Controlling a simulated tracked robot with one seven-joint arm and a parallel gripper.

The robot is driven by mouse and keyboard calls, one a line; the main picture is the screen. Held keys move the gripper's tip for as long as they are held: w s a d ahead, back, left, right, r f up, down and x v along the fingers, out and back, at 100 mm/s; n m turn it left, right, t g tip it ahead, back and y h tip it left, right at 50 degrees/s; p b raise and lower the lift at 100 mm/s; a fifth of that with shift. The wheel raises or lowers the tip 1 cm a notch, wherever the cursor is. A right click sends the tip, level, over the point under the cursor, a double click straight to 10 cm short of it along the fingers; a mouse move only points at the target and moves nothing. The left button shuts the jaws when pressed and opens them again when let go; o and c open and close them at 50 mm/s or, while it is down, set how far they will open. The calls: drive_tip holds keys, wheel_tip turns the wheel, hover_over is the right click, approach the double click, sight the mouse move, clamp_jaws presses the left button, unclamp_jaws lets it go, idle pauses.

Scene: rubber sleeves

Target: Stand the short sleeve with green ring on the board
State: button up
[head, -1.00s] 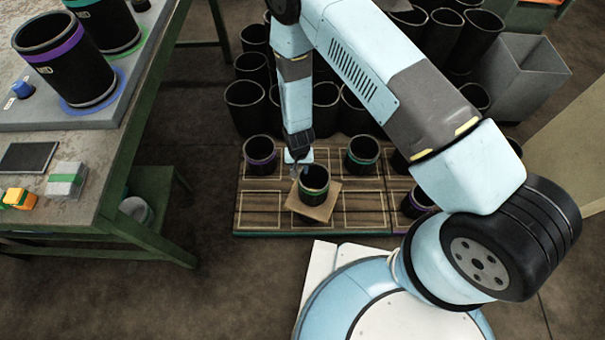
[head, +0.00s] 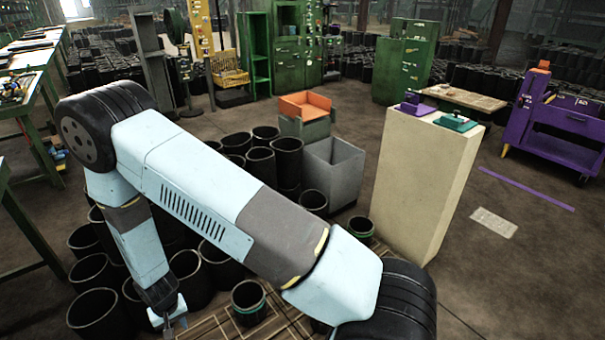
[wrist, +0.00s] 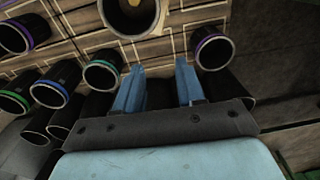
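My gripper (wrist: 160,64) is open, with two blue fingers apart and nothing visible between them. In the head view its end (head: 170,322) is at the bottom edge, partly cut off. I cannot tell which is the task's sleeve.
In the wrist view a purple-ringed sleeve (wrist: 214,51) is at right and a blue-ringed one (wrist: 55,84) at left. Tall black sleeves (head: 97,315) crowd around my arm. A grey bin (head: 333,172) and a beige pedestal (head: 425,180) stand behind.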

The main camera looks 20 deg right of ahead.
drive_tip(key=w+d+r+t, duration=0.1)
drive_tip(key=w+d+r, duration=0.25)
drive_tip(key=r, duration=0.65)
drive_tip(key=w+d+r+y, duration=0.15)
drive_tip(key=d+r, duration=0.25)
drive_tip(key=r, duration=0.6)
drive_tip(key=w+d+r+t+h, duration=0.1)
drive_tip(key=w+d+r, duration=0.25)
drive_tip(key=r, duration=0.65)
drive_tip(key=s+d+r+m+t, duration=0.1)
drive_tip(key=s+d+r, duration=0.1)
drive_tip(key=d+r, duration=0.4)
drive_tip(key=s+d+r, duration=0.1)
drive_tip(key=d+r, duration=0.3)
drive_tip(key=r, duration=0.5)
drive_tip(key=s+d+r+t, duration=0.1)
drive_tip(key=s+d+r, duration=0.5)
drive_tip(key=s+d, duration=0.2)
drive_tip(key=s+d+r+m+t+h, duration=0.1)
drive_tip(key=s+d+r, duration=0.6)
drive_tip(key=s, duration=0.5)
drive_tip(key=shift+d+r, duration=0.25)
drive_tip(key=shift+d, duration=0.65)
drive_tip(key=shift+s, duration=0.1)
